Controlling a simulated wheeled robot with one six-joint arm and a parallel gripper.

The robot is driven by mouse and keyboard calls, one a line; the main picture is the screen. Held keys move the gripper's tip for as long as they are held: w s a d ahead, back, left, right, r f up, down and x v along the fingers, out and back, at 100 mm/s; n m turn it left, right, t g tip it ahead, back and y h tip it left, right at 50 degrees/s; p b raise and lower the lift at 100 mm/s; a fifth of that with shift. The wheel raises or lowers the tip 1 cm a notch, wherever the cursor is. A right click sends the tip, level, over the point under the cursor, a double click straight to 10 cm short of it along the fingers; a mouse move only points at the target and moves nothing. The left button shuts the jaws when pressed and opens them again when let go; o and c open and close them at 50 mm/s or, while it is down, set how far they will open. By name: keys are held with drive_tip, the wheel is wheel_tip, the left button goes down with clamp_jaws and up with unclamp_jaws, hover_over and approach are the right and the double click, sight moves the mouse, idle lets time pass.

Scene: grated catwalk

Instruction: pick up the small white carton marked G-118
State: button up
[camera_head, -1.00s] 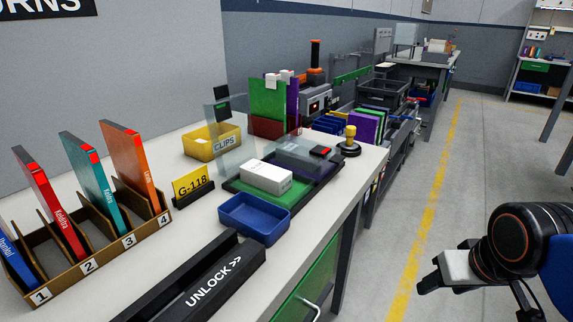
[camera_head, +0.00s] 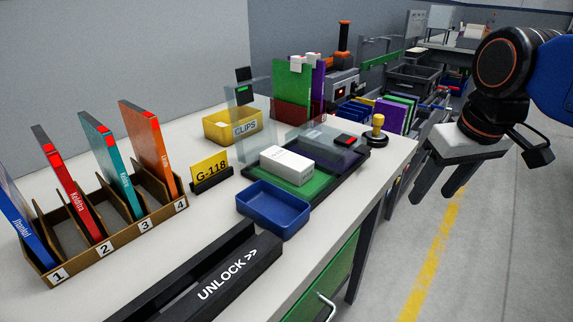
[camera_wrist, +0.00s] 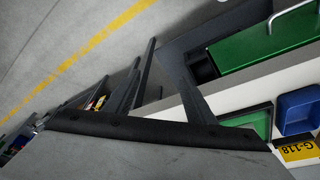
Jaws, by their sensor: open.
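The small white carton (camera_head: 287,165) lies on the green pad of a dark tray (camera_head: 322,190) on the white bench. No G-118 marking is readable on the carton itself. A yellow sign reading G-118 (camera_head: 211,174) stands left of it on a black holder. My gripper (camera_head: 433,200) is open and empty, right of the bench edge and apart from the carton. In the wrist view, its fingers (camera_wrist: 168,85) stand apart over the floor side. The sign (camera_wrist: 298,151) and the tray's green pad (camera_wrist: 252,122) show there, but I cannot see the carton.
A clear upright panel (camera_head: 247,110) stands behind the carton. A blue bin (camera_head: 274,208) sits in front of it, with the UNLOCK bar (camera_head: 225,280) nearer. A stamp (camera_head: 377,130) stands at the tray's back right. A yellow CLIPS bin (camera_head: 217,128) is behind. The aisle floor is clear.

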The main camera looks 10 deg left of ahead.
drive_tip(key=w+a+r+n+g, duration=0.1)
drive_tip(key=w+a+r+n, duration=0.15)
drive_tip(key=a+r, duration=0.55)
drive_tip(key=w+a+r+n+g, duration=0.1)
drive_tip(key=w+a+r+n, duration=0.15)
drive_tip(key=a, duration=0.95)
drive_tip(key=w+a+r+n+g, duration=0.1)
drive_tip(key=a+r+n, duration=0.2)
drive_tip(key=a+r, duration=0.5)
hover_over(289, 158)
drive_tip(key=shift+h, duration=0.4)
drive_tip(key=f, duration=1.3)
drive_tip(key=shift+s+a+f, duration=0.1)
drive_tip(key=shift+a, duration=0.2)
drive_tip(key=shift+d+f, duration=0.2)
drive_tip(key=shift+f, duration=1.25)
drive_tip(key=shift+d+f, duration=0.15)
drive_tip(key=shift+f, duration=1.25)
drive_tip(key=c, duration=0.9)
drive_tip(key=shift+r, duration=0.15)
